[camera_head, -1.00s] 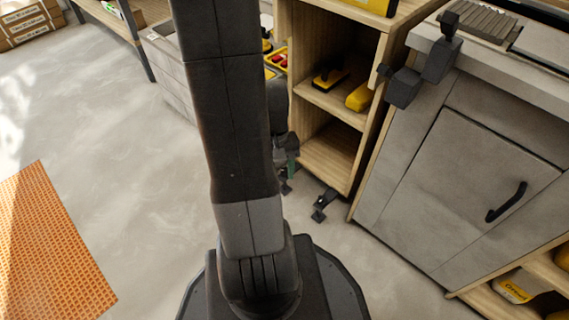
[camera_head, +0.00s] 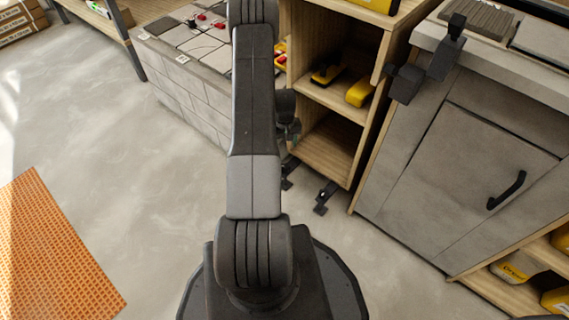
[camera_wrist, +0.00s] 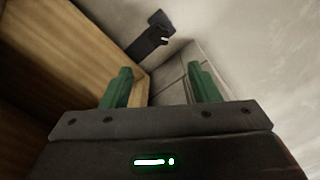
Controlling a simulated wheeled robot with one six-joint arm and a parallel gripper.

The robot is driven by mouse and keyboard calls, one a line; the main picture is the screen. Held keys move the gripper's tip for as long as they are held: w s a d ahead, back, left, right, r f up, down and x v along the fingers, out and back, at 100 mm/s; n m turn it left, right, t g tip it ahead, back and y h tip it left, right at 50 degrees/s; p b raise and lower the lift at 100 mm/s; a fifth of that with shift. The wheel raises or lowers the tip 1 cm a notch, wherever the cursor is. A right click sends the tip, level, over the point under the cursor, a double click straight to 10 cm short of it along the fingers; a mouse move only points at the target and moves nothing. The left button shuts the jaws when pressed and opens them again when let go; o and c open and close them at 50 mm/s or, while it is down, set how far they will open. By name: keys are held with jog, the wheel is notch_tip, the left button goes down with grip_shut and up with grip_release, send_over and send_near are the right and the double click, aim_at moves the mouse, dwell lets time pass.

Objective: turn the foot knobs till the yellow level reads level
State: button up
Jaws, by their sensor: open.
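My gripper (camera_wrist: 158,72) shows in the wrist view with its two green fingers apart and nothing between them. Beyond the fingers are a wooden cabinet side and pale block wall. In the head view my arm hides most of the gripper. A tiled bench (camera_head: 180,75) stands at the upper left, with small red parts (camera_head: 203,17) on its top, partly behind my arm. I cannot make out the yellow level or tell which parts are the foot knobs.
A wooden shelf unit (camera_head: 325,120) holding yellow tools stands close right of my arm. A grey cabinet (camera_head: 455,180) is further right. A dark bracket-like piece (camera_head: 325,198) is near the floor. An orange perforated mat (camera_head: 50,255) lies left; the grey floor between is clear.

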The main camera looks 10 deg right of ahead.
aim_at(285, 164)
notch_tip(285, 164, down, 14)
jog(key=b, duration=0.4)
jog(key=shift+w+d+f+b, duration=0.1)
jog(key=shift+b, duration=0.2)
jog(key=c, duration=1)
